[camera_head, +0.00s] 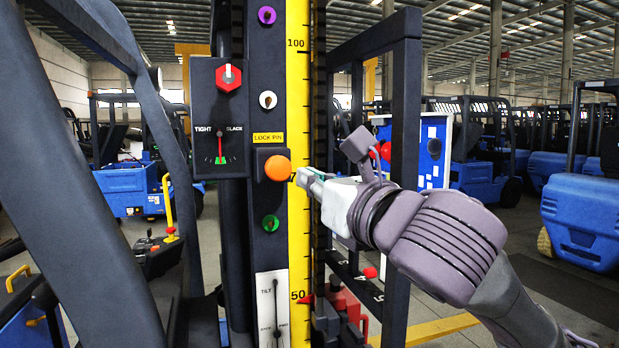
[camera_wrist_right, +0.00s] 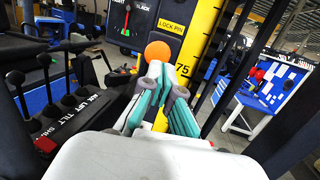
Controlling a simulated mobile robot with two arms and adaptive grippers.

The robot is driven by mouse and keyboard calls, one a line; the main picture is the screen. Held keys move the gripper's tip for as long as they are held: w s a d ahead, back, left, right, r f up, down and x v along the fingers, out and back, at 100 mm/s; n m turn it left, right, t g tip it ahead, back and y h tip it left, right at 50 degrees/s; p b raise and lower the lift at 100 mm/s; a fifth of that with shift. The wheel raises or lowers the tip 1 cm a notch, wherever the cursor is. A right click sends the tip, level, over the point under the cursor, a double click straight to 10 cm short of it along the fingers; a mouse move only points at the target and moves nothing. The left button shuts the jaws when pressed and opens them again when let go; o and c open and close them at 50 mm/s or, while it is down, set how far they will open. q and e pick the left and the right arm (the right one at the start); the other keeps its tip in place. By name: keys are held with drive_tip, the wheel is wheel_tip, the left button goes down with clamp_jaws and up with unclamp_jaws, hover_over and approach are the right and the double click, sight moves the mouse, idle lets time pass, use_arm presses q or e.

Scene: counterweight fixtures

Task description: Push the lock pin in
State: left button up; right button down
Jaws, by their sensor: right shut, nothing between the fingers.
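The lock pin shows as an orange round knob (camera_head: 278,168) on a dark block of the black mast panel, under a yellow LOCK PIN label (camera_head: 268,138). My right gripper (camera_head: 303,176) comes in from the right, its fingertips just right of the knob, in front of the yellow scale. It is shut and empty. In the right wrist view the orange knob (camera_wrist_right: 158,52) is just beyond the fingertips of the gripper (camera_wrist_right: 160,72). I cannot tell whether they touch it. How far the pin stands out is hard to judge. My left gripper is not in view.
A tension gauge (camera_head: 218,150) marked TIGHT and SLACK is left of the knob. Purple, white and green knobs (camera_head: 271,223) line the panel. A yellow scale (camera_head: 299,100) runs beside it. A dark upright frame (camera_head: 405,110) stands right, near my arm. Levers (camera_wrist_right: 45,62) are at left in the wrist view.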

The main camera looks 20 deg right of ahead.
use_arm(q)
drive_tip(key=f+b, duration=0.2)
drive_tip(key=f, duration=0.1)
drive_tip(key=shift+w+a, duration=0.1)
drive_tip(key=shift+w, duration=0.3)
use_arm(e)
drive_tip(key=v, duration=0.7)
drive_tip(key=shift+s+f, duration=0.3)
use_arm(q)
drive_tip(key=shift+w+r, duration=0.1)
use_arm(e)
drive_tip(key=shift+s+d, duration=0.1)
drive_tip(key=shift+d, duration=0.05)
